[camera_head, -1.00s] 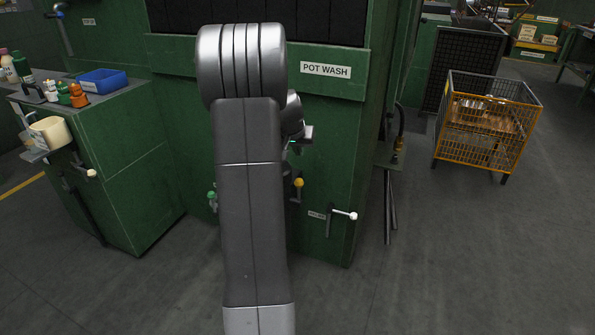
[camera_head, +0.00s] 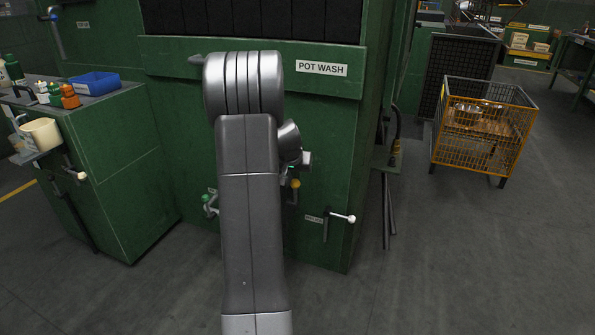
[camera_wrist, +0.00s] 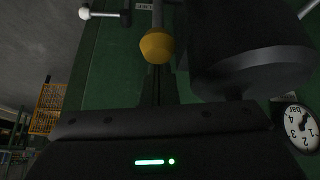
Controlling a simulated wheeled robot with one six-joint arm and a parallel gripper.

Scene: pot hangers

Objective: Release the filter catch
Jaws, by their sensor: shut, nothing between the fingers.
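The green pot wash cabinet (camera_head: 322,125) carries several small handles on its front. One has a yellow knob (camera_head: 295,184) and hangs beside my arm; the knob also shows large in the wrist view (camera_wrist: 157,46). Another is a lever with a white knob (camera_head: 350,218), which also shows in the wrist view (camera_wrist: 84,12). The small labels are too blurred to tell which is the filter catch. My gripper (camera_wrist: 157,84) is shut and empty, pointing toward the yellow knob; I cannot tell whether they touch. In the head view my arm hides most of the gripper.
A round dial (camera_wrist: 301,127) shows upside down in the wrist view. A green cabinet with a blue bin (camera_head: 93,82) stands left. A yellow wire cage (camera_head: 482,130) stands right, with clear floor before it.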

